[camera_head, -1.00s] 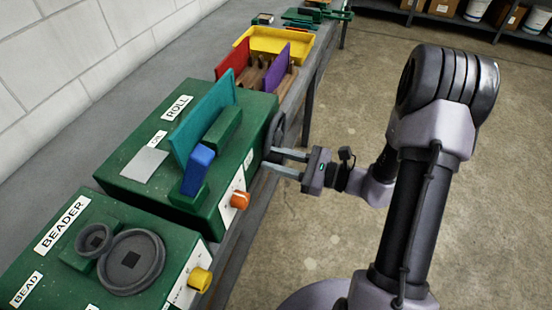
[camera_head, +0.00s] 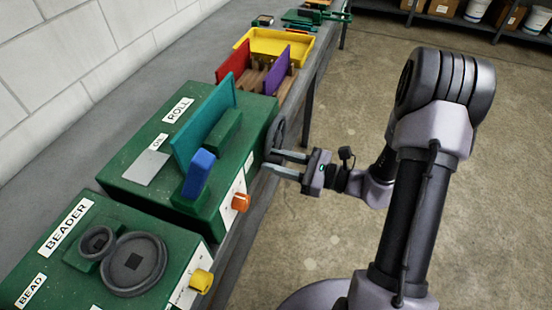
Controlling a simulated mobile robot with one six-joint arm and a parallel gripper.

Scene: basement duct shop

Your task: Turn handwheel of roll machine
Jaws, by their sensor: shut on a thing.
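The roll machine is a green box (camera_head: 140,192) labelled ROLL on the bench, with a teal plate (camera_head: 205,125) and a blue block (camera_head: 198,173) on top. Its dark handwheel (camera_head: 277,130) is on the far right end face, seen nearly edge-on. My gripper (camera_head: 279,161) reaches in from the right, with its two fingers pointing left at the wheel's lower part. The fingers are shut on the handwheel. The exact contact at the fingertips is small and partly hidden by the machine's edge.
An orange knob (camera_head: 240,202) sits on the machine's front, close to my fingers. The green beader machine (camera_head: 45,262) stands nearer, with a yellow knob (camera_head: 201,281). Red and purple plates in a wooden rack and a yellow tray (camera_head: 274,40) are behind.

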